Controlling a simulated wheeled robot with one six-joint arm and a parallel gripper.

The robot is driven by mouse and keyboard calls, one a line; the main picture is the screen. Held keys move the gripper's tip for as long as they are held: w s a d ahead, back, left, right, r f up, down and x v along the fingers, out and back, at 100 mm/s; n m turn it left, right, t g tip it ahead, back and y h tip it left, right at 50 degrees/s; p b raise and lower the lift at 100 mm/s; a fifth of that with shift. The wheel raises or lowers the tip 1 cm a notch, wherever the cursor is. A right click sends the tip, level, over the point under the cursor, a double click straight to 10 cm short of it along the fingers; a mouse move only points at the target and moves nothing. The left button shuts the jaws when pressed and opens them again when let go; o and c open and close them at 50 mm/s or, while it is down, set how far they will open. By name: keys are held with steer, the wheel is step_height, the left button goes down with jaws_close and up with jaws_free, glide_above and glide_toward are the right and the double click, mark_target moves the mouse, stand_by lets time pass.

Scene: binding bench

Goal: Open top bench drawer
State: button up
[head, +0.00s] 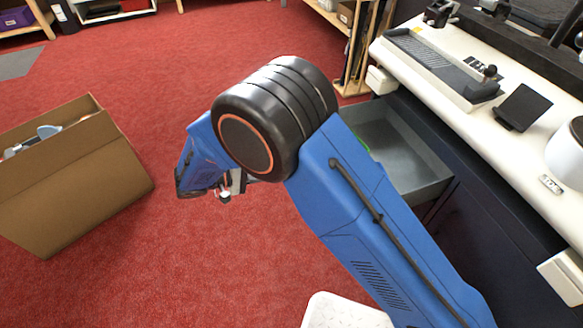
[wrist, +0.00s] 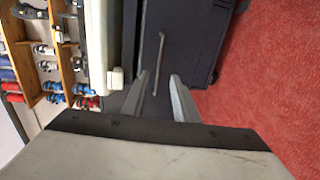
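The top bench drawer (head: 400,165) stands pulled out from under the bench top in the head view. Its grey inside shows, with a bit of something green at its left, partly hidden by my arm. In the wrist view a dark panel (wrist: 195,40) carries a thin bar handle (wrist: 161,50). My gripper (wrist: 160,82) is open, with its two fingers apart on either side of the handle's near end. Neither finger clearly touches it. In the head view my arm hides the drawer front and the fingertips.
The white bench top (head: 500,130) holds a grey tool, a dark stand and a white round item. A cardboard box (head: 75,180) stands on the red carpet at left. Open floor lies between box and bench. A white step (head: 340,312) shows at the bottom.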

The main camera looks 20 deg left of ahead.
steer(key=v, duration=0.9)
steer(key=shift+w+d, duration=0.1)
steer(key=w+d+r+m+g, duration=0.1)
steer(key=w+d+r+g, duration=0.1)
steer(key=w+d+r, duration=0.4)
steer(key=w+d+r+m+g, duration=0.1)
steer(key=w+d+r+g, duration=0.2)
steer(key=d, duration=0.5)
steer(key=w+d+r+g+y, duration=0.1)
steer(key=d+r, duration=0.2)
steer(key=d, duration=0.4)
steer(key=w+d+r+m+g+y, duration=0.1)
steer(key=d+r+g+y, duration=0.1)
steer(key=d, duration=0.4)
steer(key=w+d+r+g+y, duration=0.1)
steer(key=d+r, duration=0.2)
steer(key=d, duration=0.4)
steer(key=s+d+r+m+y, duration=0.1)
steer(key=s+d+r+y, duration=0.15)
steer(key=d, duration=0.65)
steer(key=s+d+m+t+y, duration=0.3)
steer(key=s+d+m+y, duration=0.1)
steer(key=s+d, duration=1.3)
steer(key=shift+s+d+t+y, duration=0.3)
steer(key=shift+s+d+y, duration=0.05)
steer(key=shift+d+y, duration=0.3)
